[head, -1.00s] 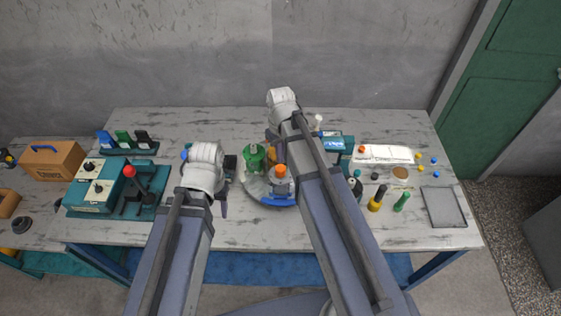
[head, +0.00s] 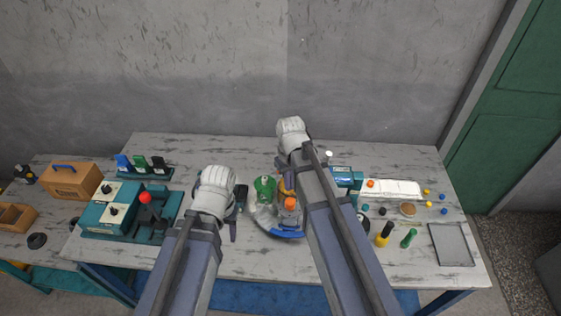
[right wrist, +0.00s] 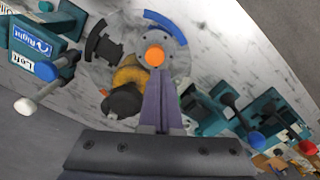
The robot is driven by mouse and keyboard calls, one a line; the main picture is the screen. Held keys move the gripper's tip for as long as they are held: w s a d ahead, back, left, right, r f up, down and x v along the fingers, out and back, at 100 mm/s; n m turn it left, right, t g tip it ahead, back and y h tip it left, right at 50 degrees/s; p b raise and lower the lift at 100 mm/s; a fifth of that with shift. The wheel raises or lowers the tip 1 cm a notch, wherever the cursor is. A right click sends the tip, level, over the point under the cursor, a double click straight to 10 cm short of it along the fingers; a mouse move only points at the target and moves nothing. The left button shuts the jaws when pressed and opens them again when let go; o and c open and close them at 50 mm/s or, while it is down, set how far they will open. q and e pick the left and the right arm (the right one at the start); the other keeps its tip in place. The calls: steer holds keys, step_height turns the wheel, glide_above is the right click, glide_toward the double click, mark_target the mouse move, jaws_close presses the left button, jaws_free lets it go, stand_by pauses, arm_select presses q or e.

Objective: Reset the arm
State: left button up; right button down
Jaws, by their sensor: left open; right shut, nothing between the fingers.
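My left gripper (head: 234,222) is left of the round fixture in the head view, mostly hidden by its own wrist. One dark finger shows, apart from the fixture's parts. My right gripper (right wrist: 163,108) shows in the right wrist view, with its purple-grey fingers together and nothing between them. They appear over the fixture, beside an orange cap (right wrist: 154,57) and a yellow and black part (right wrist: 128,84). In the head view my right wrist hides these fingers. The round fixture (head: 262,218) carries a green part (head: 264,187), an orange-topped part (head: 290,204) and a blue arc (head: 285,234).
A teal control box (head: 105,211) and a red-knobbed lever (head: 145,198) stand left. A teal box labelled Left and Right (right wrist: 33,40) stands beside the fixture. Yellow (head: 383,235) and green (head: 409,238) bottles and a grey tray (head: 451,245) are at right.

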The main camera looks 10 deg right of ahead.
steer(key=s+a+f+b, duration=0.3)
steer(key=s+a+f, duration=0.1)
steer(key=s, duration=0.2)
steer(key=s+a+f+n+h+b, duration=0.1)
steer(key=s+a+f+b, duration=0.3)
steer(key=s, duration=0.3)
steer(key=shift+s+a+f, duration=0.15)
steer(key=shift+s+a, duration=0.15)
steer(key=shift+a, duration=0.5)
